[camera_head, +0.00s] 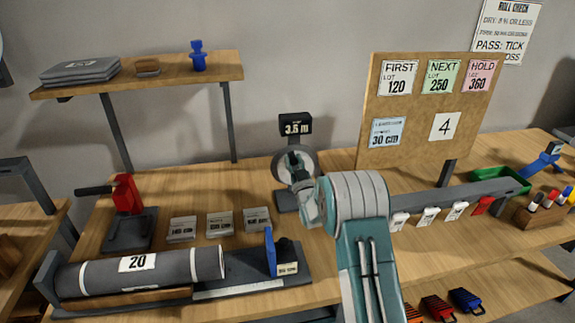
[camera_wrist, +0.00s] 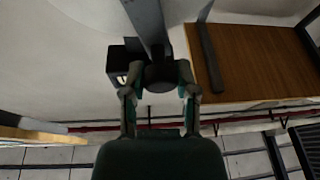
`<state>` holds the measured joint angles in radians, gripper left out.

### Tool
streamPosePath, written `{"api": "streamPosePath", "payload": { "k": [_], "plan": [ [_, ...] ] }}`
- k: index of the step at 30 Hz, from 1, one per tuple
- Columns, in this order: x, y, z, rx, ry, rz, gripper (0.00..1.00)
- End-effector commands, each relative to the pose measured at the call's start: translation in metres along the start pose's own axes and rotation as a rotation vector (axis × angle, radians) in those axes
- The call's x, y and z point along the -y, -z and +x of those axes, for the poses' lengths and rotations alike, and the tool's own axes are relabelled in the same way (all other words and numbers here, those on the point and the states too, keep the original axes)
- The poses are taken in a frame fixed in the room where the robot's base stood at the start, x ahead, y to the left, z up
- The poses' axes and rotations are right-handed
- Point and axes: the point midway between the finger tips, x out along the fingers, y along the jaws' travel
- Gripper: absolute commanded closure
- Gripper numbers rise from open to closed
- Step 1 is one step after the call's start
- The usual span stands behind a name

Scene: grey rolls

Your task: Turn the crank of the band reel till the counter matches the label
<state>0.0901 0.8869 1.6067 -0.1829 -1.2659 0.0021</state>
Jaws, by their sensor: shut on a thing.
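The band reel (camera_head: 281,166) is a grey disc on a dark stand at the back middle of the bench. Its black counter (camera_head: 296,125) on top appears to read 3.6 m. A white label with a 4 (camera_head: 445,126) is pinned on the board to the right. My gripper (camera_wrist: 158,88) is at the reel's front, its fingers on both sides of a dark round crank knob (camera_wrist: 160,74), shut on it. A grey crank bar (camera_wrist: 148,22) runs up from the knob in the wrist view. In the head view my arm hides part of the reel.
Several small cards lie left of the reel. The cork board (camera_head: 415,160) stands right, above a rail with tags. A shelf (camera_head: 180,75) hangs at the back left.

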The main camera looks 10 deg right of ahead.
Motion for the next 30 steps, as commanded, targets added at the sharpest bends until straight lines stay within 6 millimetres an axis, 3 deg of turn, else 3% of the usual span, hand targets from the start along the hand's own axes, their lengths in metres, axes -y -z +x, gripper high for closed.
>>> {"api": "streamPosePath", "payload": {
  "k": [15, 30],
  "plan": [
    [-0.022, -0.009, -0.005, 0.004, -0.113, 0.308, 1.0],
    [-0.024, -0.01, -0.006, 0.002, -0.128, 0.36, 1.0]
  ]
}}
